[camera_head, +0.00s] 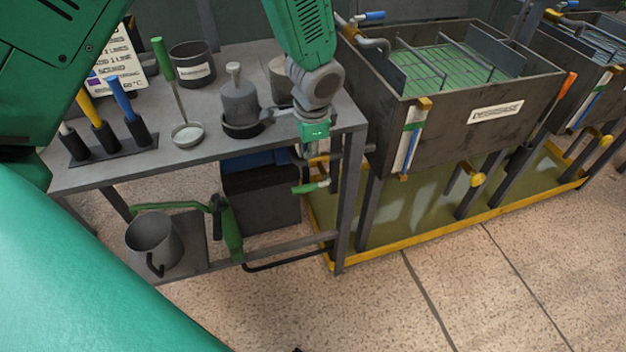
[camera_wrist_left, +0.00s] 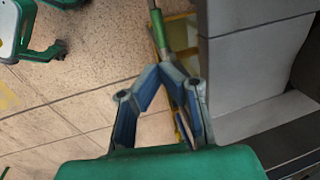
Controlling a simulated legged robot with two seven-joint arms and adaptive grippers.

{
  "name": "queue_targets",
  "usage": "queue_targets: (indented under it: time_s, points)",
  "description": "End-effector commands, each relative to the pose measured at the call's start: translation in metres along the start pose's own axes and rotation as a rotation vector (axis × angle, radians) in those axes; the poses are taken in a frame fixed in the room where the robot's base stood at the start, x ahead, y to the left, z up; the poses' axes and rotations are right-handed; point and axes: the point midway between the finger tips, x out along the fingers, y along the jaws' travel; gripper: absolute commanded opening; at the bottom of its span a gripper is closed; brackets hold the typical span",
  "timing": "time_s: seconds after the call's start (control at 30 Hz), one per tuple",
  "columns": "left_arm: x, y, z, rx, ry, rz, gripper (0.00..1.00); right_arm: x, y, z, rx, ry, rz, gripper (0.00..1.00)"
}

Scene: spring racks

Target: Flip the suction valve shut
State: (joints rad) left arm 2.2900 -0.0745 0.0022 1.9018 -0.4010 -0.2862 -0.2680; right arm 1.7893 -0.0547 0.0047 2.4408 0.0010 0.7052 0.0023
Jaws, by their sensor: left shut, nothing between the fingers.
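A short green lever handle (camera_head: 311,187), which looks like the suction valve's handle, lies nearly level below the bench's right end, beside dark pipework. It also shows in the left wrist view (camera_wrist_left: 159,30) as a green grip on a grey rod, just beyond the fingertips. My left gripper (camera_head: 314,162) points down at the bench's right front edge, just above the handle. In the left wrist view its fingers (camera_wrist_left: 166,72) are shut with nothing between them. I cannot tell whether they touch the handle. The valve body is largely hidden. My right gripper is not in view.
The bench (camera_head: 75,180) holds a tool stand, dish, pot and bottle close to my left arm. A dark tank (camera_head: 450,125) stands right of it over a yellow-edged tray (camera_head: 440,238). A green hand pump (camera_head: 228,225) and mug (camera_head: 152,240) sit low left. The front floor is clear.

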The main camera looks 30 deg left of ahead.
Motion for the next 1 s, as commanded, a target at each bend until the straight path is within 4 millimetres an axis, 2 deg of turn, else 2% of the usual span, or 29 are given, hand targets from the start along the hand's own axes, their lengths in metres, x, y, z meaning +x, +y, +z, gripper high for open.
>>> queue_targets:
  time_s: [0.23,0.37,0.8,1.0]
  points:
    - [0.003,0.0,0.0,-0.001,0.0,0.001,0.0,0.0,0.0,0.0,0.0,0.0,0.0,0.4]
    - [0.016,0.001,0.0,-0.001,-0.001,0.002,0.0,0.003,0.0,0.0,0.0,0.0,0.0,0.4]
    - [0.107,0.001,0.001,-0.002,-0.001,0.002,0.0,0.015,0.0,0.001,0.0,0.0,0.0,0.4]
    - [0.132,0.001,0.0,-0.001,0.0,0.002,0.0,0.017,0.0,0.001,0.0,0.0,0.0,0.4]
